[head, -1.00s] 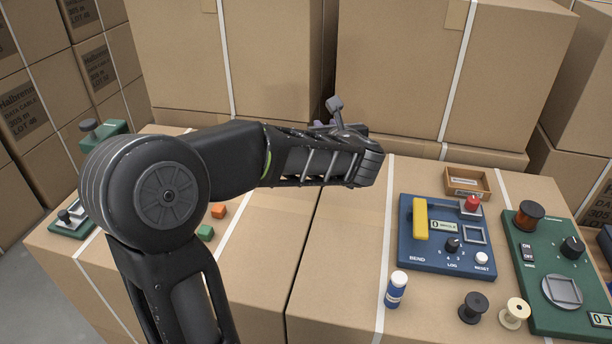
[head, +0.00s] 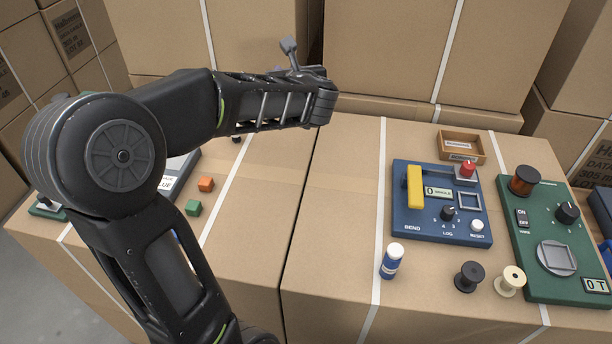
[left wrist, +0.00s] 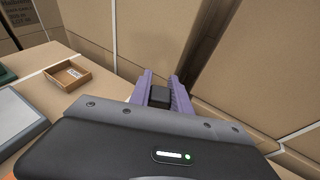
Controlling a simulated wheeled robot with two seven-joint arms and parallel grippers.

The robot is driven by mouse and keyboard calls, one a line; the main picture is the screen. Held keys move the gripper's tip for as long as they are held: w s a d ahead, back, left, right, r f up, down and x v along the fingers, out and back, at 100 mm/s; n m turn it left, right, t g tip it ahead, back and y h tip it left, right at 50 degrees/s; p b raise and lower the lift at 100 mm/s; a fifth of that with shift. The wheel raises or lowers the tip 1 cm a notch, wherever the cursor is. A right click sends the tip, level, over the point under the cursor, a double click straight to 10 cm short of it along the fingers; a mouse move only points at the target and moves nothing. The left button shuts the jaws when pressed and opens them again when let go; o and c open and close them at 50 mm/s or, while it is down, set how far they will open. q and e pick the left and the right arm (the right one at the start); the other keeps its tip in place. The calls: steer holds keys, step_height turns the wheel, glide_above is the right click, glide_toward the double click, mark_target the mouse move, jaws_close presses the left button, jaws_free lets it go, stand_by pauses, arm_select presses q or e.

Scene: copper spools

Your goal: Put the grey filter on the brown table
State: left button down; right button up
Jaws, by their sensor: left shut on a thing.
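My left gripper (head: 277,69) is mostly hidden behind my own arm in the head view, at the back of the cardboard surface. In the left wrist view its two purple fingers (left wrist: 162,92) are shut on a small dark grey block (left wrist: 160,96), which I take to be the grey filter. In the head view a grey stemmed piece (head: 289,46) sticks up above the wrist, tilted. The brown cardboard tops (head: 335,190) form the surface below; I cannot tell a separate brown table. My right gripper is not in view.
A blue device (head: 410,225), a green device (head: 530,275), a small brown tray (head: 443,146), a blue-white bottle (head: 392,262), a black spool (head: 467,277) and a cream spool (head: 510,281) stand at right. Tall cartons (head: 420,50) stand behind.

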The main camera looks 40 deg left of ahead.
arm_select(q)
steer(key=shift+r+m+t+h, duration=0.35)
steer(key=shift+m+t+h, duration=0.05)
steer(key=shift+t, duration=0.1)
steer(key=w+d+f+m+t+h, duration=0.2)
steer(key=w+d+m+t+h, duration=0.1)
steer(key=d, duration=0.3)
steer(key=shift+m+h, duration=0.4)
steer(key=shift+m, duration=0.1)
steer(key=shift+f, duration=0.1)
step_height(320, 180, down, 6)
steer(key=b, duration=0.1)
steer(key=shift+b, duration=0.3)
steer(key=shift+f, duration=0.1)
steer(key=shift+f+b, duration=0.4)
steer(key=shift+f, duration=1.45)
